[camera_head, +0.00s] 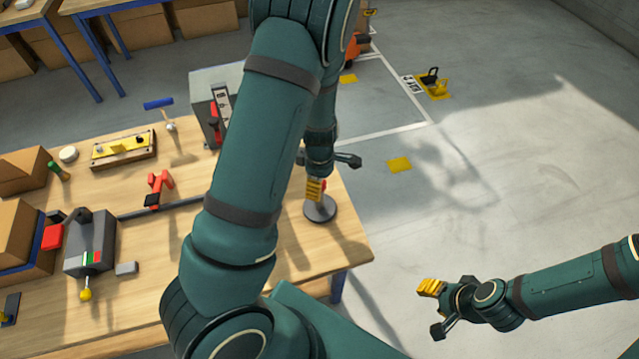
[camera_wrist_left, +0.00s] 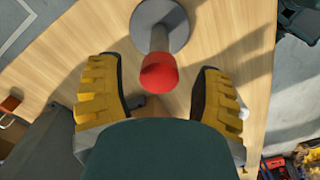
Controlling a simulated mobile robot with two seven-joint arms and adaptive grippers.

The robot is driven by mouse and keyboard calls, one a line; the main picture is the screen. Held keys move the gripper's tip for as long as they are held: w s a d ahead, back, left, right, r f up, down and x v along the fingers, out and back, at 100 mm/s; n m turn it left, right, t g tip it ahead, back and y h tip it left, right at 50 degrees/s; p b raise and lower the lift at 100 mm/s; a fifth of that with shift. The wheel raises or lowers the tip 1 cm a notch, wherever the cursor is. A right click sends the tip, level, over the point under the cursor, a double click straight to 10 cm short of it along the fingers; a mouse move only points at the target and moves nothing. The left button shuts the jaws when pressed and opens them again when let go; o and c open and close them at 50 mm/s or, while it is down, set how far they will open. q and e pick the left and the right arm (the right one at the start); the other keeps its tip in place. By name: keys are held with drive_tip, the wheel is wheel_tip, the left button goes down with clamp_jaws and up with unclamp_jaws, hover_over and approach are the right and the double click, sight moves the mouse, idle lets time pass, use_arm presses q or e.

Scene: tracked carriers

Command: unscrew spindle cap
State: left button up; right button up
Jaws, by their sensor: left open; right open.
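The spindle stands upright on a round grey base (camera_head: 322,212) near the table's right corner. In the left wrist view its red cap (camera_wrist_left: 158,73) tops a grey post (camera_wrist_left: 160,38) on the round base (camera_wrist_left: 178,15). My left gripper (camera_head: 314,189) is above the base, its yellow fingers open. In the left wrist view the two fingers of my left gripper (camera_wrist_left: 158,80) lie either side of the cap, with a gap on each side. In the head view the fingers largely hide the cap. My right gripper (camera_head: 431,288) is open and empty, off the table over the floor.
The wooden table (camera_head: 130,300) also holds a grey device with a yellow knob (camera_head: 90,245), a red clamp-like tool (camera_head: 158,188), a yellow-topped fixture (camera_head: 122,147) and cardboard boxes (camera_head: 20,230). My left arm hides the table's middle. The floor to the right is mostly clear.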

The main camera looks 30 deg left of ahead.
use_arm(q)
drive_tip(key=m, duration=0.9)
drive_tip(key=shift+m+b, duration=0.3)
drive_tip(key=m, duration=0.4)
drive_tip(key=shift+m+b, duration=0.3)
drive_tip(key=shift+b, duration=0.1)
drive_tip(key=m, duration=0.4)
drive_tip(key=shift+m+b, duration=0.3)
drive_tip(key=shift+m, duration=0.1)
drive_tip(key=m, duration=0.3)
drive_tip(key=shift+m, duration=0.4)
drive_tip(key=m, duration=0.6)
drive_tip(key=c, duration=1)
